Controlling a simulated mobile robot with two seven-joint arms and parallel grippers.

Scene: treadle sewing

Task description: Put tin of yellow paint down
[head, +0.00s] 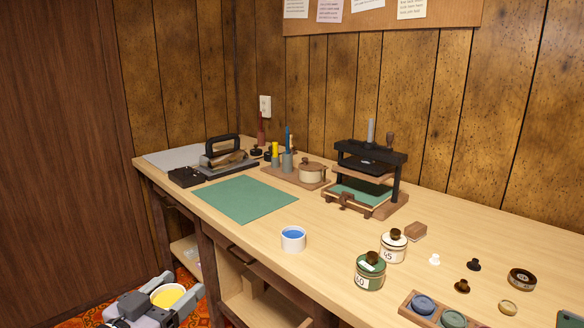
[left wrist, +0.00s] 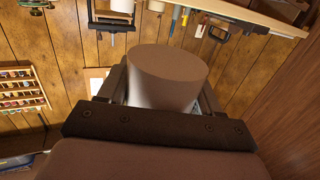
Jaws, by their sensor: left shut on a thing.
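The tin of yellow paint (head: 167,296) is at the lower left of the head view, its yellow top facing up. My left gripper (head: 173,299) is shut on it, one finger on each side. The tin is in front of the bench's front edge, over the floor and clear of the worktop. In the left wrist view the tin's plain side and end (left wrist: 168,75) show between the fingers (left wrist: 165,95). My right gripper is not in view.
The wooden bench (head: 320,218) holds a white tin of blue paint (head: 293,238) near its front edge. A green mat (head: 245,199) lies bare to the left. A press (head: 368,175), a green jar (head: 370,273) and a white jar (head: 393,247) stand to the right. Bare wood surrounds the blue tin.

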